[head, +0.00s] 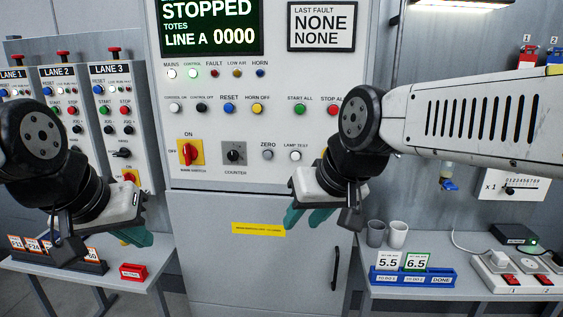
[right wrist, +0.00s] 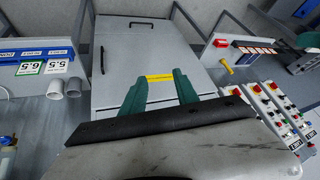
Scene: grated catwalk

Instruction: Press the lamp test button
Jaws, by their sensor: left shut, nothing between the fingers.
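The lamp test button (head: 295,156) is a small white round button under the label LAMP TEST, low on the grey control panel, right of the ZERO button (head: 268,155). My right gripper (head: 306,219) is below the button, in front of the cabinet door, and apart from the panel. Its green fingers point downward; in the right wrist view (right wrist: 162,78) they stand apart with nothing between them. The button is not seen in the right wrist view. My left gripper (head: 138,238) is at lower left, shut and empty, away from the panel.
A counter knob (head: 233,153) and a red main switch (head: 188,152) sit left of the button. Above are START ALL (head: 300,109) and STOP ALL (head: 333,110). Grey cups (head: 397,235) stand on the right bench.

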